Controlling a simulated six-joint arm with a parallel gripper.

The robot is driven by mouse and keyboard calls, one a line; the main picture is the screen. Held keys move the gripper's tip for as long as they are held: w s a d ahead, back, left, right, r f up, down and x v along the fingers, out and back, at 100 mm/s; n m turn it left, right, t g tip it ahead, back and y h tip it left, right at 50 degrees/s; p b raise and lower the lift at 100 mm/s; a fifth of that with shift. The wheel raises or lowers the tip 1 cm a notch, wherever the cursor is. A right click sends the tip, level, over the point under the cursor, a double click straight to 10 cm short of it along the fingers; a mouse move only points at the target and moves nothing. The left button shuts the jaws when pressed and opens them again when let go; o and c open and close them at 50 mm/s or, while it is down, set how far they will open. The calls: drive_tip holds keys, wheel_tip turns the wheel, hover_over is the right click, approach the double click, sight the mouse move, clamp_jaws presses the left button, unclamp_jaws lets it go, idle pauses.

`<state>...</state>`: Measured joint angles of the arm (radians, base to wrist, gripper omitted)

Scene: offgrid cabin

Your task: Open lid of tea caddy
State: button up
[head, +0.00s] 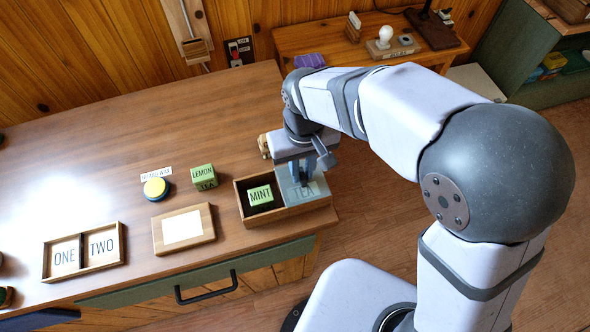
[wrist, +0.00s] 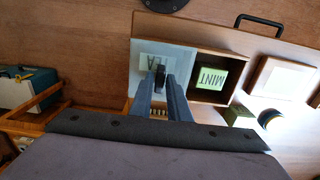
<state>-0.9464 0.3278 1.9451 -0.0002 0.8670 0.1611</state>
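The tea caddy (head: 247,216) is a dark-lined wooden box near the table's front right corner. Its left half is open and holds a green MINT block (head: 260,195). A pale grey-blue lid (head: 318,193) marked TEA covers its right half. In the wrist view the lid (wrist: 180,58) lies left of the open half (wrist: 232,68), with a dark knob (wrist: 159,75) on it. My gripper (head: 306,176) points down over the lid. In the wrist view its fingers (wrist: 160,82) stand apart, one on each side of the knob. Whether they touch the knob is unclear.
Left of the caddy are a wooden framed panel (head: 159,238), a LEMON block (head: 204,177), a yellow-and-blue round tin (head: 156,188) and a ONE/TWO tray (head: 46,262). A side table (head: 300,41) stands behind. Bare tabletop lies behind the caddy, to its left.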

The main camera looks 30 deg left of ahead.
sight(302, 173)
drive_tip(key=shift+o, duration=1)
drive_tip(key=shift+r, duration=0.1)
drive_tip(key=shift+r+b, duration=0.9)
drive_tip(key=shift+r, duration=2.7)
drive_tip(key=w+d+f+m, duration=0.2)
drive_tip(key=d+f+m, duration=0.15)
drive_tip(key=d, duration=0.85)
drive_tip(key=w+d+f+m, duration=0.2)
drive_tip(key=d+f+m, duration=0.15)
drive_tip(key=d, duration=0.85)
drive_tip(key=s+d+f+m, duration=0.2)
drive_tip(key=s+d+f, duration=0.1)
drive_tip(key=d, duration=0.4)
drive_tip(key=shift+s, duration=0.7)
